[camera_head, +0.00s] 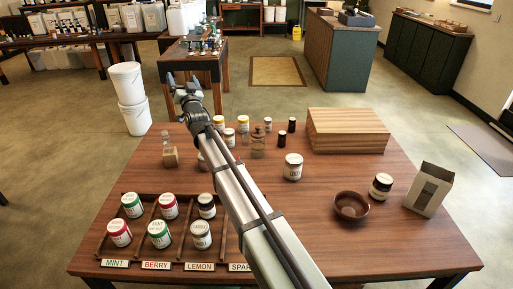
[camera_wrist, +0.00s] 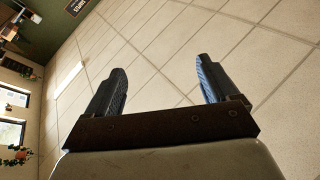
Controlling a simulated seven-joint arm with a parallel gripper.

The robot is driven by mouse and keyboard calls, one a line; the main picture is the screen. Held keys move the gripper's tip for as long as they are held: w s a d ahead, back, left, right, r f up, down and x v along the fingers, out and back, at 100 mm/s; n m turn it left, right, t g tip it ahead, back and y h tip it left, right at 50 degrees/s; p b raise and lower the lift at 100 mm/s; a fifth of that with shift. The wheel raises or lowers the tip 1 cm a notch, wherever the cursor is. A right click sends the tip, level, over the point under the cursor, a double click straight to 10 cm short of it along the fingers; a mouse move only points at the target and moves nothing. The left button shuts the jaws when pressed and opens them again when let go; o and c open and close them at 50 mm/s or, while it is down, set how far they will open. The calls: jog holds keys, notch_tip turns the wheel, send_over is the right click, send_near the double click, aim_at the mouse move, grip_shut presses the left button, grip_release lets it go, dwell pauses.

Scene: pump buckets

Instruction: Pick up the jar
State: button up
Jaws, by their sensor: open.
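Several jars stand on the wooden table (camera_head: 335,215); I cannot tell which one the task means. A pale jar (camera_head: 293,167) stands alone near the middle. A dark-lidded jar (camera_head: 381,187) stands right of it. Jars with green (camera_head: 132,205), red (camera_head: 168,206) and black lids (camera_head: 206,206) stand in the divided tray (camera_head: 115,263). Yellow-lidded jars (camera_head: 243,123) stand toward the back, partly behind my arm. My gripper (camera_head: 185,85) is raised beyond the table's back edge, away from the jars. In the wrist view its fingers (camera_wrist: 160,69) are apart with nothing between them.
A wooden box (camera_head: 347,131) stands at the back right. A brown bowl (camera_head: 351,206) and an open carton (camera_head: 429,189) are at the right. A glass bottle (camera_head: 257,143) and small dark bottles (camera_head: 282,138) stand near the middle. White buckets (camera_head: 131,100) stand behind the table.

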jog(key=w+d+r+n+t+h, duration=0.1)
jog(key=w+d+r+n, duration=0.1)
jog(key=d, duration=0.6)
jog(key=w+d+r+n+t+h, duration=0.1)
jog(key=w+d+r+n, duration=0.1)
jog(key=d, duration=0.6)
jog(key=w+d+r+n+h, duration=0.1)
jog(key=w+d+r+n, duration=0.15)
jog(key=d, duration=0.55)
jog(key=w+d+f+n+g+h, duration=0.2)
jog(key=d+f+n+h, duration=0.2)
jog(key=f+n, duration=0.55)
jog(key=w+d+f+n+g+h, duration=0.1)
jog(key=d+f+n+g+h, duration=0.15)
jog(key=d+f+n, duration=0.5)
jog(key=n+h, duration=0.3)
jog(key=n, duration=0.7)
send_over(257, 142)
jog(key=s, duration=0.2)
notch_tip(257, 142, down, 11)
jog(key=shift+y, duration=0.25)
jog(key=shift+a+f, duration=0.1)
jog(key=shift+f, duration=2.95)
jog(key=w, duration=0.5)
jog(key=shift+d, duration=0.35)
